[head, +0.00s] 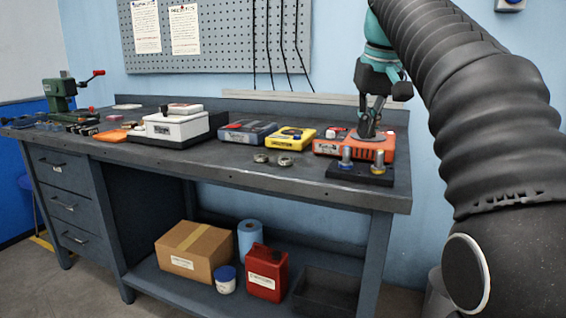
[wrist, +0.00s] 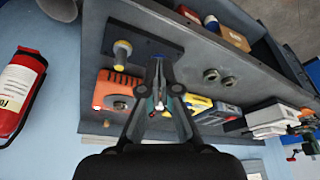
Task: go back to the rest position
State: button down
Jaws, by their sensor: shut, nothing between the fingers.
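My gripper (head: 368,130) hangs from the arm at the right of the head view, its fingers pointing down in front of the orange box. In the wrist view its fingers (wrist: 158,66) come together at the tips with nothing between them. I cannot tell the exact height of the fingertips.
The orange box (head: 326,147), yellow box (head: 291,138) and grey-blue box (head: 247,131) line the bench (head: 225,158). Two small round metal parts (head: 285,161) lie in front. A white device (head: 175,123) and green press (head: 60,92) stand left. The wrist view shows a red extinguisher (wrist: 18,92).

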jog(key=s+f+t, duration=0.1)
jog(key=s+f, duration=1.1)
jog(key=f, duration=0.3)
jog(key=s+f+m+t, duration=0.1)
jog(key=s+f, duration=1.1)
jog(key=f, duration=0.3)
jog(key=shift+s+f, duration=0.2)
jog(key=shift+s, duration=0.05)
dwell(4.8)
